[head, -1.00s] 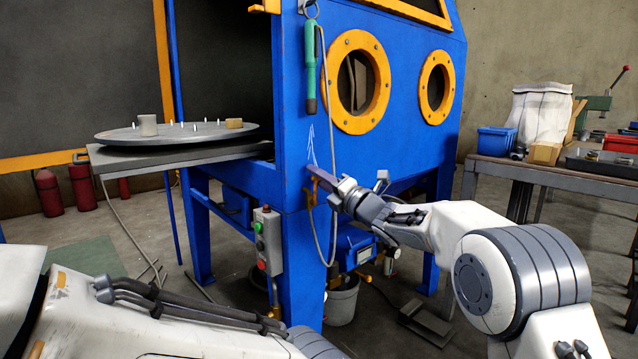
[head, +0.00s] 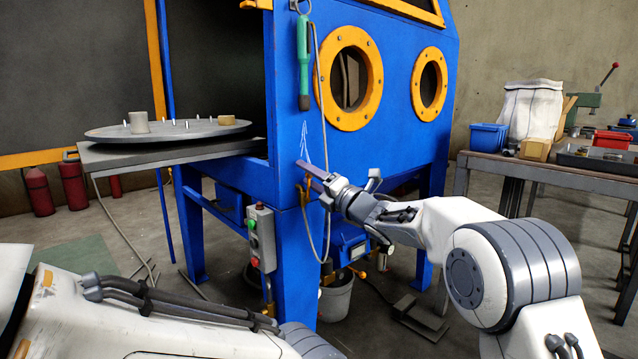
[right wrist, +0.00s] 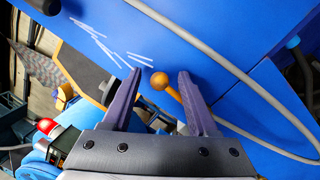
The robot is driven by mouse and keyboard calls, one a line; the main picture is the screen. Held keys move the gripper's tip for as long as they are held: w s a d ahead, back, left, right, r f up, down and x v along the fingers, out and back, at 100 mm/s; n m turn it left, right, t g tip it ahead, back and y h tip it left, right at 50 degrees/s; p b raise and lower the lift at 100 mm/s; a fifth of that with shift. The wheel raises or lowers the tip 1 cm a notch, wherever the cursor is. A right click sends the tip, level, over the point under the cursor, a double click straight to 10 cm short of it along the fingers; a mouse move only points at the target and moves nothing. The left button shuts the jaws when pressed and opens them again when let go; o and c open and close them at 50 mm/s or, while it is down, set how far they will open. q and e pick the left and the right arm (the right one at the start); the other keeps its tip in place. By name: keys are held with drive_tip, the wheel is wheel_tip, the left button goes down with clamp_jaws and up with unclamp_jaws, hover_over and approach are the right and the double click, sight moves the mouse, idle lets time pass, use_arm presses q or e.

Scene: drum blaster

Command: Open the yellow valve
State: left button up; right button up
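The yellow valve shows in the right wrist view as an orange-yellow lever with a ball knob (right wrist: 160,81) in front of the blue cabinet. In the head view an orange-yellow part (head: 307,190) shows at the cabinet's front corner, partly hidden by my right gripper. My right gripper (head: 306,170) is at that corner. In the right wrist view its two fingers (right wrist: 160,74) are spread apart, with the knob between the tips in the picture. I cannot tell whether either finger touches it. My left gripper is out of view; only part of my left arm shows.
The blue blasting cabinet (head: 290,130) stands ahead, with a grey hose (head: 325,120) hanging close to my right gripper. A control box (head: 262,238) with buttons sits on its leg. A grey bucket (head: 337,298) stands below. A workbench (head: 560,170) stands at right.

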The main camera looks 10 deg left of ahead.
drive_tip(key=p+v, duration=0.1)
drive_tip(key=v, duration=0.9)
drive_tip(key=shift+p, duration=0.3)
drive_tip(key=shift+d, duration=0.1)
drive_tip(key=s+d+f+m+g+h+p, duration=0.45)
drive_tip(key=s+m, duration=0.45)
drive_tip(key=s, duration=0.5)
drive_tip(key=s+d+f+m+g+h+p, duration=0.35)
drive_tip(key=s+d+m+h, duration=0.2)
drive_tip(key=s+m, duration=0.6)
drive_tip(key=s+d+f+m+g+h+p, duration=0.4)
drive_tip(key=s+m, duration=0.3)
drive_tip(key=s, duration=0.9)
wheel_tip(320, 180, up, 39)
drive_tip(key=h+p, duration=0.1)
drive_tip(key=p, duration=3.5)
drive_tip(key=shift+a+f, duration=0.15)
drive_tip(key=shift+f, duration=0.05)
